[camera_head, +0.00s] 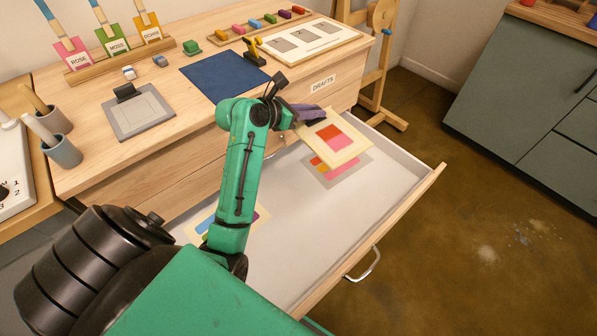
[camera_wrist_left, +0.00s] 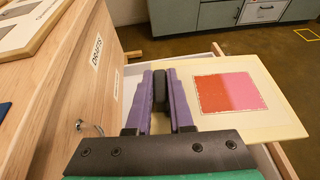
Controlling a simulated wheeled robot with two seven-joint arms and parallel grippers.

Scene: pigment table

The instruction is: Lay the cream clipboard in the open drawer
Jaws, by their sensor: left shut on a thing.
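The cream clipboard (camera_head: 350,155), with a red and pink swatch on it, is held above the open drawer (camera_head: 390,190). My left gripper (camera_head: 312,114) is shut on its dark clip end. In the left wrist view the purple fingers of my left gripper (camera_wrist_left: 160,88) close on the dark clip, and the clipboard (camera_wrist_left: 275,120) extends beyond them to the right. The board is a little above the drawer floor, apart from it. Part of the drawer is hidden by my left arm. My right gripper is in neither view.
In the drawer lie a grey-edged colour sheet (camera_head: 360,177) under the clipboard and a cream colour sheet (camera_head: 264,215) partly behind my arm. A "DRAFTS" label (camera_head: 323,84) is on the cabinet front. A grey clipboard (camera_head: 140,120) and blue mat (camera_head: 222,78) lie on the tabletop.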

